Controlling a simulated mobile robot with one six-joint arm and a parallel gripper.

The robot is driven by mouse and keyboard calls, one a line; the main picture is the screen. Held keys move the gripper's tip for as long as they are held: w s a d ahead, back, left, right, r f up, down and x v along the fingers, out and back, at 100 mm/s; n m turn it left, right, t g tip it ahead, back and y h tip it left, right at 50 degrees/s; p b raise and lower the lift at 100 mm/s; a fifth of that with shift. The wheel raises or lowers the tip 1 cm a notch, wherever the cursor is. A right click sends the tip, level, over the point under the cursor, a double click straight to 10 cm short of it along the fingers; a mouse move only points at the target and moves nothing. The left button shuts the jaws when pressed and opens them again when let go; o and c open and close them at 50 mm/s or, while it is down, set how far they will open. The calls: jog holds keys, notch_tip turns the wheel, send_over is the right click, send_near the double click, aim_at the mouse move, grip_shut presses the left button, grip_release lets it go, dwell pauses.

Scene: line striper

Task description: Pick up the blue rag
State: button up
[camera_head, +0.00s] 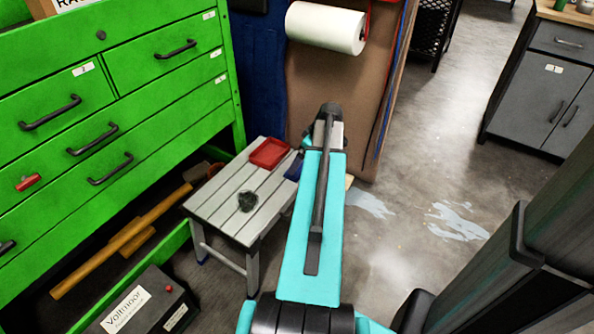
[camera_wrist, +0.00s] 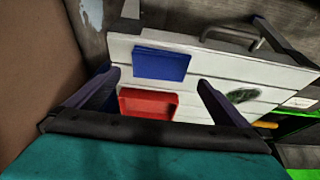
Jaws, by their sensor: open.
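The blue rag (camera_wrist: 160,63) lies flat on a small light-grey slatted bench (camera_wrist: 205,68). It looks like a dark blue rectangle. In the head view the rag (camera_head: 293,170) shows at the bench's right edge, partly hidden by my arm. My gripper (camera_wrist: 158,77) is open and empty. In the wrist view its fingers stand left and right of the rag, above the bench. In the head view my arm hides the fingers.
A red tray (camera_head: 269,153) lies next to the rag; a dark green crumpled thing (camera_head: 247,201) lies farther along the bench. A green drawer cabinet (camera_head: 110,105) stands left, a brown panel with a paper roll (camera_head: 325,27) behind. Floor at right is open.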

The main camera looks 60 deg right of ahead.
aim_at(296, 176)
jog(key=shift+b+x, duration=1.05)
jog(key=shift+x, duration=1.55)
jog(key=shift+s, duration=0.1)
jog(key=c, duration=0.9)
jog(key=shift+r, duration=0.1)
